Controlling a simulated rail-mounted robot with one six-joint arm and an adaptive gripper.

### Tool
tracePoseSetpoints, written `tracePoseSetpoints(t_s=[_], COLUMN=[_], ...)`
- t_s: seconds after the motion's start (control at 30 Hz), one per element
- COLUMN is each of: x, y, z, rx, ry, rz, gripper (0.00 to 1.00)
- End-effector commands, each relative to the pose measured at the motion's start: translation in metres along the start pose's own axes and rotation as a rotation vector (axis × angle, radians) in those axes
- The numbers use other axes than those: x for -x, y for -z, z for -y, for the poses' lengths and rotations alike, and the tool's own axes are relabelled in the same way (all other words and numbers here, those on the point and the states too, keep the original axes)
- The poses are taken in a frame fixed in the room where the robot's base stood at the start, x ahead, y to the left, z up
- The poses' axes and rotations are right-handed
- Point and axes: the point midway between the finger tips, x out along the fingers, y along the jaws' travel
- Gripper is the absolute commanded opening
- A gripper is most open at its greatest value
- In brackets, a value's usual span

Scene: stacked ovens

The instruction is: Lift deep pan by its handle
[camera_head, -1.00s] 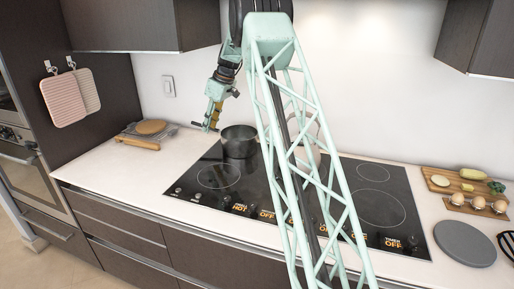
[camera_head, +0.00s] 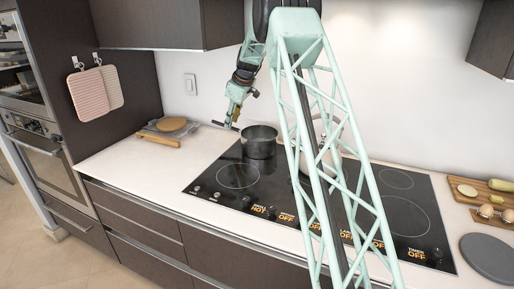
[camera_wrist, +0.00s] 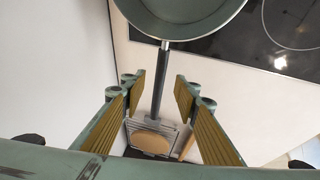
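The deep pan (camera_head: 259,143) is a dark grey metal pan on the back left of the black cooktop (camera_head: 212,178). Its handle points left toward the wall side in the head view. In the wrist view the pan (camera_wrist: 180,20) is at the top, and its dark handle (camera_wrist: 160,85) runs down between my fingers. My gripper (camera_wrist: 160,98) is open, with its ribbed yellow-brown pads apart on both sides of the handle. In the head view my gripper (camera_head: 232,115) is just left of the pan, over the handle. I see no contact between pads and handle.
A rack with a round wooden board (camera_head: 172,125) lies on the counter left of the cooktop. A pot partly hidden by my arm stands right of the pan. A grey round plate (camera_head: 488,256) and a wooden board with food (camera_head: 487,192) are at right. The wall is close behind.

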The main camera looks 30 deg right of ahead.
Motion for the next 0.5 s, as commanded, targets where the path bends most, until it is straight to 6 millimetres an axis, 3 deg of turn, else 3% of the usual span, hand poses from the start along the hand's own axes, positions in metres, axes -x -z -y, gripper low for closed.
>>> tracePoseSetpoints(t_s=[0.5], x=[-0.035], y=[-0.001], z=[0.000], rx=[0.000], ry=[0.001], rz=[0.000], gripper=[0.28])
